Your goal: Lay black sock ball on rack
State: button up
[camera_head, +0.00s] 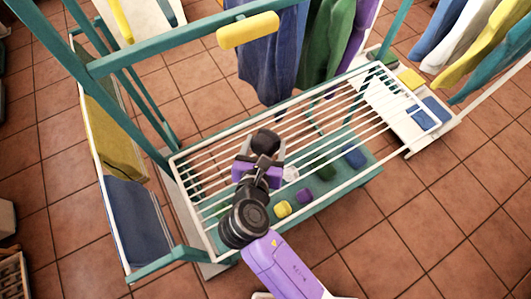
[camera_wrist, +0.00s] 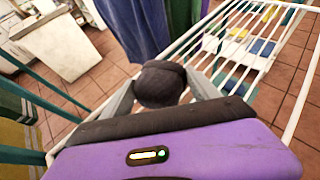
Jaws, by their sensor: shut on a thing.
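The black sock ball (camera_head: 265,142) is held between the fingers of my gripper (camera_head: 262,150). In the wrist view the dark, rounded sock ball (camera_wrist: 160,84) sits between the two grey fingertips of my gripper (camera_wrist: 163,90). The rack (camera_head: 330,96) is a frame of thin white bars with a teal stand. My gripper is over the left part of the rack. The rack's bars also show in the wrist view (camera_wrist: 236,58), behind and to the right of the ball. I cannot tell whether the ball touches the bars.
Below the bars, a teal shelf (camera_head: 330,183) holds several small coloured balls, among them a yellow one (camera_head: 282,209). Blue trousers (camera_head: 270,55) and other clothes hang behind the rack. A teal crossbar with a yellow roll (camera_head: 248,30) stands above. The bars right of my gripper look bare.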

jog(key=shift+f, duration=2.75)
jog(key=o, duration=1.4)
jog(key=shift+c, duration=0.2)
jog(key=v, duration=1.2)
